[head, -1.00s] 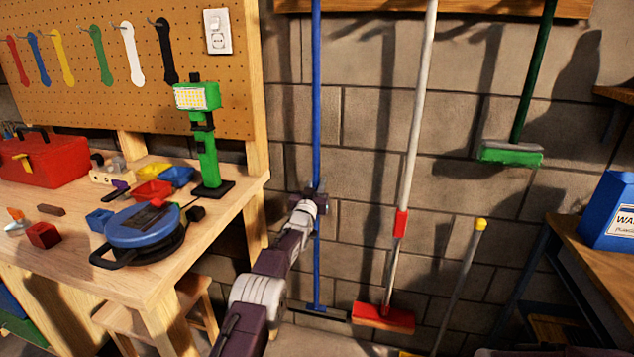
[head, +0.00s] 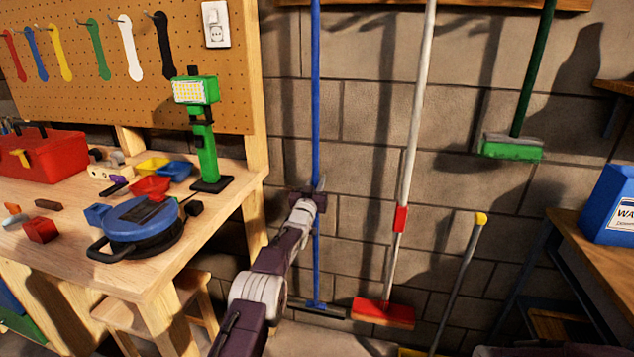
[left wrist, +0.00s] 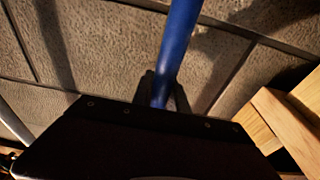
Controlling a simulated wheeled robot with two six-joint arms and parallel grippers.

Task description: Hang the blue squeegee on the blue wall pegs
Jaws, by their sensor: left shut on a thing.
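The blue squeegee (head: 315,110) stands upright in front of the block wall, its long blue handle running up past the top edge of the head view. Its dark, wide head (head: 318,309) is low down, near the foot of the wall. My left gripper (head: 315,194) is shut on the handle, around its middle. In the left wrist view the blue handle (left wrist: 178,45) runs up from between the dark fingers (left wrist: 160,92). The blue wall pegs are not visible. A wooden rail (head: 450,6) shows at the top edge. My right gripper is out of view.
A white-handled broom with a red head (head: 384,312) and a green broom (head: 511,148) are right of the squeegee. A yellow-tipped pole (head: 463,270) leans nearby. The cluttered workbench (head: 120,268) is at left, a blue container (head: 609,210) on a shelf at right.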

